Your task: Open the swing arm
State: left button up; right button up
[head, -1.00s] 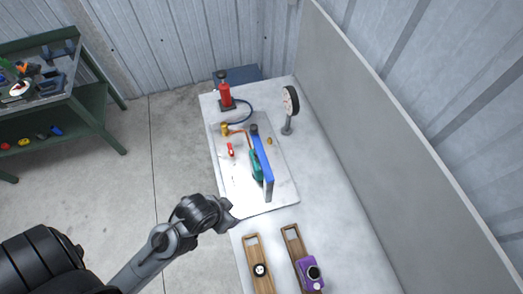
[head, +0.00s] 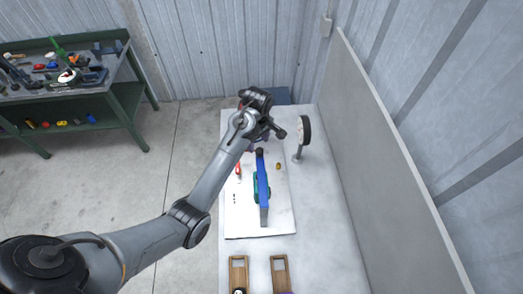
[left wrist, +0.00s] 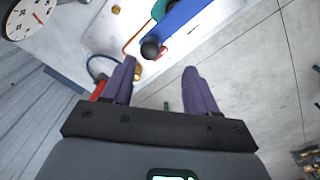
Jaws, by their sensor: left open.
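A blue bar (head: 263,190), which looks like the swing arm, stands on the white plate (head: 280,225) on the table. A black knob (head: 259,152) is at its far end. In the left wrist view the blue bar (left wrist: 180,22) runs up from the black knob (left wrist: 150,48), just ahead of the fingers. A green part (head: 255,188) sits beside the bar. My left gripper (head: 264,141) is over the far end of the plate, close to the knob. Its purple fingers (left wrist: 160,72) are apart with nothing between them. My right gripper is not seen.
A round dial on a stand (head: 303,130) rises right of the plate, near the grey wall panel (head: 385,150). A red object (left wrist: 98,90) and blue hose lie beside the left finger. Wooden trays (head: 238,272) are at the near end. A green bench (head: 110,85) stands left.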

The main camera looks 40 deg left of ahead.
aim_at(260, 150)
pick_arm(q)
jog(key=shift+w+a+r+n, duration=0.15)
jog(key=shift+w+r+n, duration=0.55)
jog(key=shift+w+r, duration=0.15)
notch_tip(260, 150, down, 9)
jog(key=shift+f+p, duration=0.1)
jog(key=shift+p, duration=1.15)
jog(key=shift+f, duration=0.65)
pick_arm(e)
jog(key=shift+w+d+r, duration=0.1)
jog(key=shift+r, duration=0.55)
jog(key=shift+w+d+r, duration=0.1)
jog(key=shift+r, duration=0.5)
pick_arm(q)
grip_shut()
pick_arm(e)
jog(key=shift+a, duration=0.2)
